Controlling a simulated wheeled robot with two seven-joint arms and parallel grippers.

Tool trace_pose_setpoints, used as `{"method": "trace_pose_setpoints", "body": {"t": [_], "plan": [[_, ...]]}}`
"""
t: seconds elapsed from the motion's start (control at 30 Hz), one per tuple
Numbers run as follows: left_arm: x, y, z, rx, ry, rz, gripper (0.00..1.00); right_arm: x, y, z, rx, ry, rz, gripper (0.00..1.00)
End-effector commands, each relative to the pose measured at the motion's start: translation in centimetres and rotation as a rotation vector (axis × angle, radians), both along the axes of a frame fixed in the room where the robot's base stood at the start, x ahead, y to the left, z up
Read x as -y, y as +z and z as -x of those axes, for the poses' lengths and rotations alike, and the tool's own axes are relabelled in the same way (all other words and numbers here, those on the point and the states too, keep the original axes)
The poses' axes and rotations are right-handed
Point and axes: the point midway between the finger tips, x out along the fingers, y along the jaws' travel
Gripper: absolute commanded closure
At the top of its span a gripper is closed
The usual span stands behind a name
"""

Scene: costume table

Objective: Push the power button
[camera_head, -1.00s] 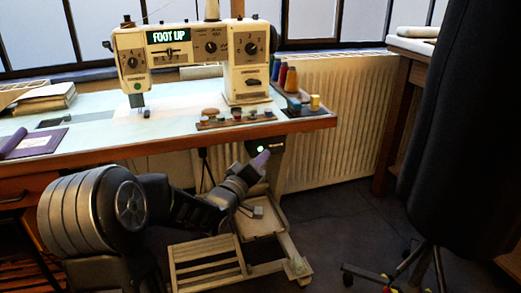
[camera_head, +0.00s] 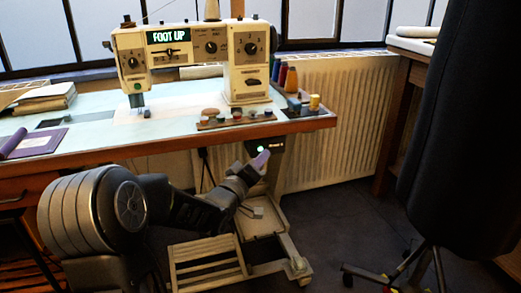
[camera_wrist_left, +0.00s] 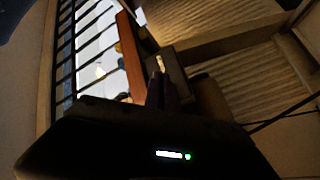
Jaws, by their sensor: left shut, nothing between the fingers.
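The closed fingers show in the left wrist view (camera_wrist_left: 160,76). I cannot tell whether they touch the box. My right gripper is out of view.
A cream sewing machine (camera_head: 245,70) reading "FOOT UP" stands on the table (camera_head: 90,117). Thread spools (camera_head: 291,80) stand at its right. A wooden slatted frame (camera_head: 207,262) lies below my arm. A radiator (camera_head: 335,110) is behind, and a dark chair (camera_head: 465,130) stands right.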

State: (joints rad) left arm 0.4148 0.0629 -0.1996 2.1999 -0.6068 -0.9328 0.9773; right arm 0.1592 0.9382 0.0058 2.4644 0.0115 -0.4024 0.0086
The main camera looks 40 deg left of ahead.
Motion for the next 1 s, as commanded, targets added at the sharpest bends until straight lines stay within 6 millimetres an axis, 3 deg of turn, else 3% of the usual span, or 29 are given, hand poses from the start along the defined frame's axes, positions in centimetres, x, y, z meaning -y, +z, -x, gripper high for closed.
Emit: {"method": "trace_pose_setpoints", "body": {"t": [1.0], "plan": [[-0.74, 0.02, -0.50, 0.000, 0.000, 0.000, 1.00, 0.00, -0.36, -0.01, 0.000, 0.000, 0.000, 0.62]]}}
